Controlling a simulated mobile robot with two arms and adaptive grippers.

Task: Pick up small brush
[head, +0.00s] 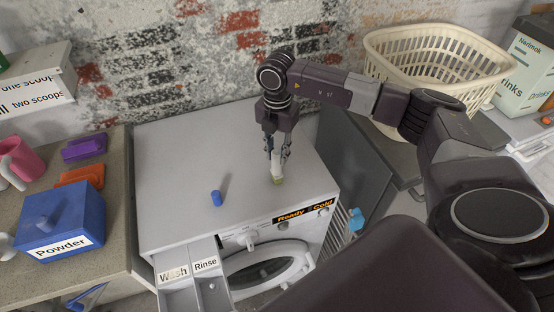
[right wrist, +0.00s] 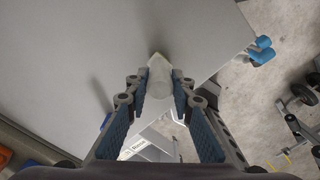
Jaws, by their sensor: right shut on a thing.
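My right gripper (head: 278,154) points down over the top of the white washing machine (head: 170,150). It is shut on a small pale object with a yellow-green lower end, which looks like the small brush (head: 277,171). In the right wrist view the whitish brush (right wrist: 160,80) sits between the two blue-padded fingers (right wrist: 163,100). The brush is upright; I cannot tell whether its lower end touches the machine top. My left gripper is not in view.
A small blue cylinder (head: 216,198) stands left of the gripper. The detergent drawer (head: 186,292) and the round door (head: 266,270) are open. A blue Powder box (head: 62,222) is on the left counter. A cream basket (head: 440,52) stands at the back right.

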